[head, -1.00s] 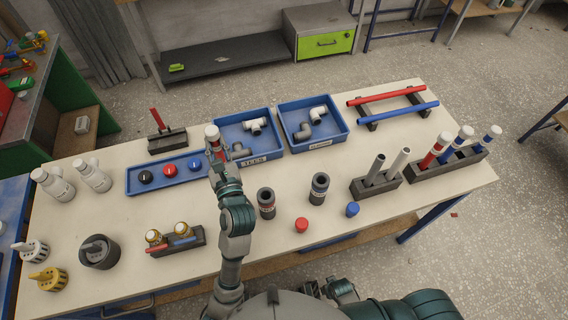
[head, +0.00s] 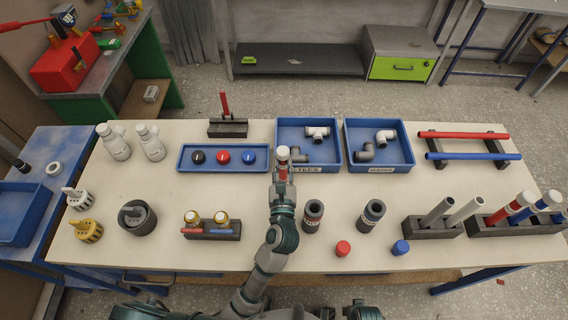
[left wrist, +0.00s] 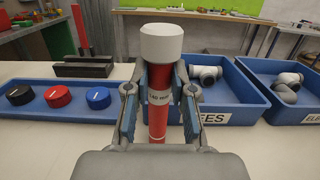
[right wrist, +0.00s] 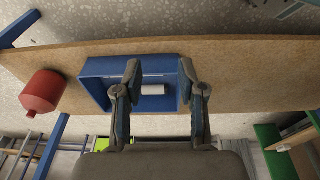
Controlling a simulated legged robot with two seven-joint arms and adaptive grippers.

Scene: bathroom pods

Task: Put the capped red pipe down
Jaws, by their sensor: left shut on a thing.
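The capped red pipe (head: 283,172) stands upright in my left gripper (head: 283,186), with its white cap (left wrist: 161,43) on top.
The blue tray (head: 186,165) with black, red and blue caps is behind left; the tees bin (head: 335,155) is behind right. Two dark cylinders (head: 313,216) stand close on the right. Pipe holders (head: 432,229) stand farther right. Bare white tabletop (head: 180,190) lies left of the gripper.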

